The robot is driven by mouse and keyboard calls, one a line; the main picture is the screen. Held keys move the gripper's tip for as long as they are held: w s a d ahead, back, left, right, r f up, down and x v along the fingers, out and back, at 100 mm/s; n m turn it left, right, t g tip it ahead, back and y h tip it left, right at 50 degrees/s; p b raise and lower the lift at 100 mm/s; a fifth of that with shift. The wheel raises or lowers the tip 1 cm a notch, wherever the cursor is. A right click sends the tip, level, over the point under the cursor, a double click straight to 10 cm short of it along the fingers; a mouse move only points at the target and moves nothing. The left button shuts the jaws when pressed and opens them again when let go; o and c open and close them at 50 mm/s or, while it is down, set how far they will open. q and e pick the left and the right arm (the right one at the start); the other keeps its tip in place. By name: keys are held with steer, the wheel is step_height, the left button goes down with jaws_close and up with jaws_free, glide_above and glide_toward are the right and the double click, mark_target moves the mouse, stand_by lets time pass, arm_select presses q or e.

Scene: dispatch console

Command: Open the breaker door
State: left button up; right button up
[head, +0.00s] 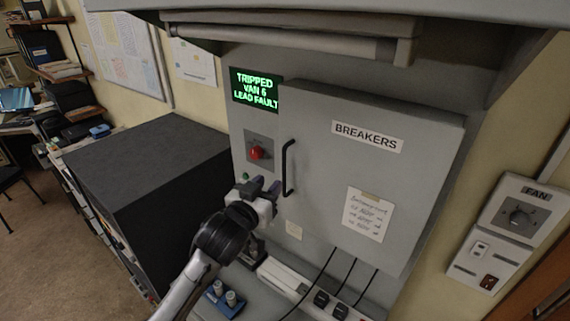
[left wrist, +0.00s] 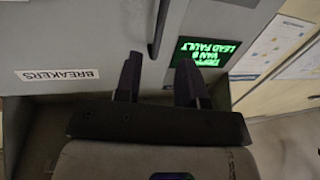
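The grey breaker door (head: 385,145) carries a BREAKERS label and looks closed. Its black vertical bar handle (head: 287,168) is on the door's left side. My left gripper (head: 264,187) is just left of the handle's lower part. In the left wrist view the two dark fingers (left wrist: 159,72) are apart, with nothing seen held between them. The handle (left wrist: 159,28) appears there in line with the gap between the fingertips; I cannot tell whether it touches them. The door (left wrist: 85,45) and its label appear upside down in that view. My right gripper is not in view.
A red knob (head: 256,152) and a green TRIPPED display (head: 255,90) are left of the door. A dark cabinet (head: 145,165) stands left. Blue-based cylinders (head: 222,298) and cables sit below. A FAN switch box (head: 520,213) is on the right wall.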

mark_target(284, 167)
arm_select(q)
steer(key=p+x, duration=0.1)
steer(key=x, duration=0.8)
steer(key=shift+p, duration=0.4)
steer(key=shift+d, duration=0.1)
jaws_close()
